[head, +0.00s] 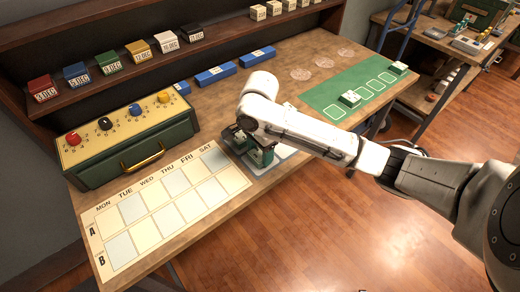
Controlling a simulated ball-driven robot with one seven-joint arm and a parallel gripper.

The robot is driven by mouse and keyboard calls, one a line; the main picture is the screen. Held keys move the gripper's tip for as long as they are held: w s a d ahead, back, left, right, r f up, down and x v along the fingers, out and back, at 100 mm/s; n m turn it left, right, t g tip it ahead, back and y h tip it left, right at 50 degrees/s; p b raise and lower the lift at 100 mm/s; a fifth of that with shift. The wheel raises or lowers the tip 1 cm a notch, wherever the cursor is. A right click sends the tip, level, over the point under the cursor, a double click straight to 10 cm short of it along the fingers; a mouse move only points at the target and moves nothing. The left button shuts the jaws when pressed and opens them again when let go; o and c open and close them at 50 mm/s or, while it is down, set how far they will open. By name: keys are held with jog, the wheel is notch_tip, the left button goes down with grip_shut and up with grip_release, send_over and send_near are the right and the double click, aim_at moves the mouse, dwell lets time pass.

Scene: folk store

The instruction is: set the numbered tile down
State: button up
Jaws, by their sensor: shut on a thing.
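My gripper (258,154) is shut on the numbered tile, low over the table just right of the day chart. Little of the tile can be made out between the dark and green parts at the fingertips, and its number cannot be read. A pale grey mat (281,154) lies under the gripper, partly hidden by it. I cannot tell whether the tile touches the mat.
The day chart (243,183) has rows A and B under MON to SAT. A green box (180,134) with four coloured knobs stands at the left. Blue blocks (215,75) line the back. Dated blocks (108,62) stand on the shelf. The table's front edge is close.

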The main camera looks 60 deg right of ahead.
jog(key=o, duration=1.2)
jog(key=shift+f, duration=0.15)
jog(key=shift+c, duration=0.2)
